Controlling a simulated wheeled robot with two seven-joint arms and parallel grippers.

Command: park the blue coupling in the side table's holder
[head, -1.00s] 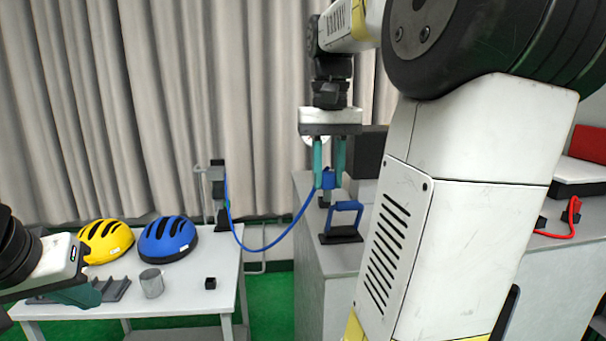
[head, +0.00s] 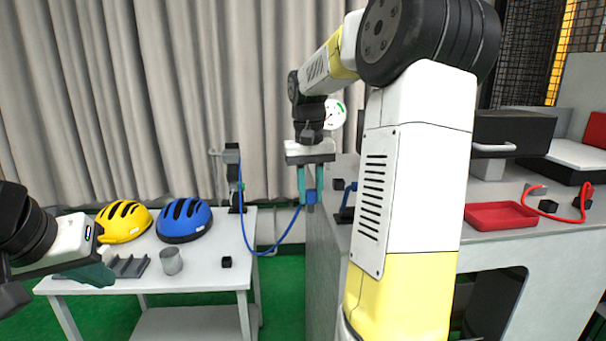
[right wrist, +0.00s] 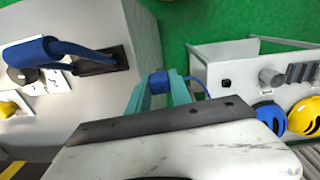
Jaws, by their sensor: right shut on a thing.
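My right gripper (head: 308,200) is shut on the blue coupling (head: 311,197), holding it in the air at the left edge of the grey cabinet. In the right wrist view the coupling (right wrist: 157,83) sits between the teal fingertips, above green floor. A blue hose (head: 275,248) sags from it to a dark post (head: 235,180) at the side table's back. The white side table (head: 200,280) carries a small black block (head: 227,262), apparently the holder, at its front right; it is empty on top. My left gripper (head: 108,272) is over the table's left end; its jaw opening is unclear.
A yellow helmet (head: 124,220), a blue helmet (head: 184,219), a grey cup (head: 171,261) and a grey rack (head: 130,266) stand on the side table. The grey cabinet (head: 325,260) bears a blue handle (right wrist: 60,50). A red tray (head: 500,215) lies farther right.

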